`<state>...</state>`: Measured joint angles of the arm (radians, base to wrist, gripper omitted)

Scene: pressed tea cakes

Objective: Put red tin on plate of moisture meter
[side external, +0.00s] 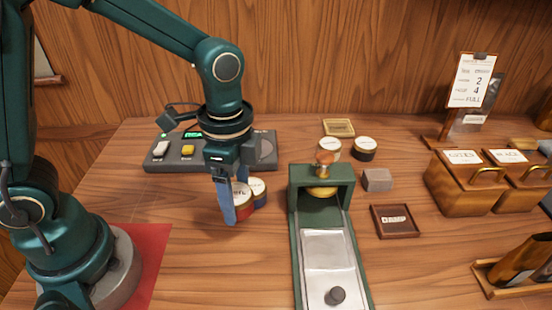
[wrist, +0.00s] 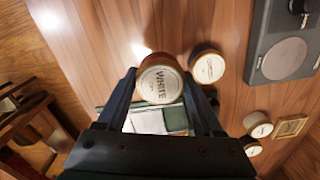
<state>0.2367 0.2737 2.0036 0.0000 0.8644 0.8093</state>
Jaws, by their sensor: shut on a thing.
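The red tin (side external: 243,211) has a gold rim and a white lid label. In the wrist view the tin (wrist: 160,82) reads "WHITE" and sits between my fingers. My gripper (side external: 236,206) points down, shut on it; the near finger hides part of its side. I cannot tell whether the tin touches the table. The moisture meter (side external: 185,163) is a dark grey box at the back left with a green display and yellow and white buttons. Its round grey plate (wrist: 283,58) shows clear and empty in the wrist view, apart from the tin.
A blue tin (side external: 259,192) stands right beside the red tin. A green press (side external: 297,200) with a metal tray is to the right. Two more tins (side external: 364,148), a grey block (side external: 377,180) and a "DAMP" tray (side external: 395,221) lie beyond. Table between tin and meter looks clear.

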